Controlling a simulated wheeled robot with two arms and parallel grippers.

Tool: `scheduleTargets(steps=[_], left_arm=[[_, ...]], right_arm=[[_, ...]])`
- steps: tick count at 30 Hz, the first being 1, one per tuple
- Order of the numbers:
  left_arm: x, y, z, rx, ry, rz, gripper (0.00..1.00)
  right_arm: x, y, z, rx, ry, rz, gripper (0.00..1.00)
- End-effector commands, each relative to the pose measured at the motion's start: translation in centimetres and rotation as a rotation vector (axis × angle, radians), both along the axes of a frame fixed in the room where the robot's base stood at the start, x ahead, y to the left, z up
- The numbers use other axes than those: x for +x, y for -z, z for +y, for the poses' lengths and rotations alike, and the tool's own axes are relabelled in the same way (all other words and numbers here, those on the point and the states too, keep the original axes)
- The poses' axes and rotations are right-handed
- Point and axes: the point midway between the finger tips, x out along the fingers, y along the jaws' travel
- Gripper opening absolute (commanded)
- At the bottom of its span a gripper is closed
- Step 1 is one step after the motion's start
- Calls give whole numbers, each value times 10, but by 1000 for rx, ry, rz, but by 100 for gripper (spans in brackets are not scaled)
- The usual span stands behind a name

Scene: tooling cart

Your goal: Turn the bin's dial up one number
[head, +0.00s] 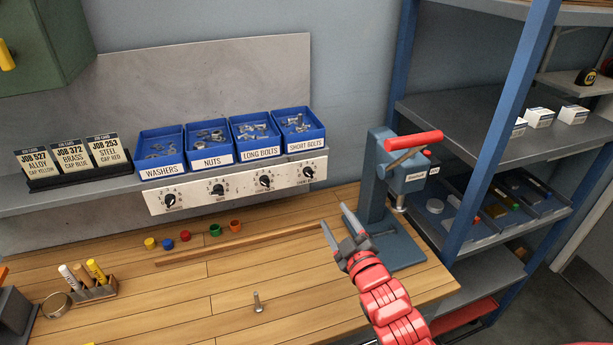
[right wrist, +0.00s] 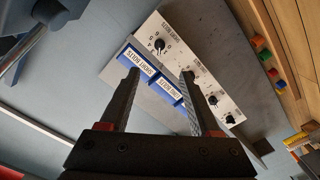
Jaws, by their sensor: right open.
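A white dial panel (head: 238,186) runs under four blue bins: washers (head: 160,146), nuts (head: 209,138), long bolts (head: 257,131) and short bolts (head: 299,127). A black dial sits below each: washers dial (head: 170,200), nuts dial (head: 217,189), long bolts dial (head: 265,181), short bolts dial (head: 308,172). The exact settings are too small to read surely. My right gripper (head: 333,214) is open and empty, below and right of the panel, apart from it. In the right wrist view, the short bolts dial (right wrist: 159,44) shows beyond the open fingers (right wrist: 160,72). My left gripper is not in view.
A blue press (head: 376,185) with a red handle stands close right of my gripper. Job cards (head: 75,160) stand left of the bins. The bench front is mostly clear.

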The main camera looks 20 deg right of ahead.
Motion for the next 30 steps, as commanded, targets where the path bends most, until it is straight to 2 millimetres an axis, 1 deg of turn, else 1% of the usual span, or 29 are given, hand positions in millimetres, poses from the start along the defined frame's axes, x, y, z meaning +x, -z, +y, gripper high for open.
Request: scheduleTargets(steps=[1,8,10,13,15,22,24,30], left_arm=[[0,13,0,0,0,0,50],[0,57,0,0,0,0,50],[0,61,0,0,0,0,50],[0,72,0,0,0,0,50],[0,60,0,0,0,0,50],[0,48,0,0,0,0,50],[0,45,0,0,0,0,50],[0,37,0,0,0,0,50]], right_arm=[[4,5,0,-1,-2,-7,63],[24,7,2,-2,-2,-14,63],[37,4,3,0,-3,-9,63],[54,3,4,2,-5,-13,63],[67,-4,4,5,-3,-5,63],[109,-3,5,5,-3,-3,63],[121,-6,6,3,-4,-8,63],[149,-3,6,4,-2,-6,63]])
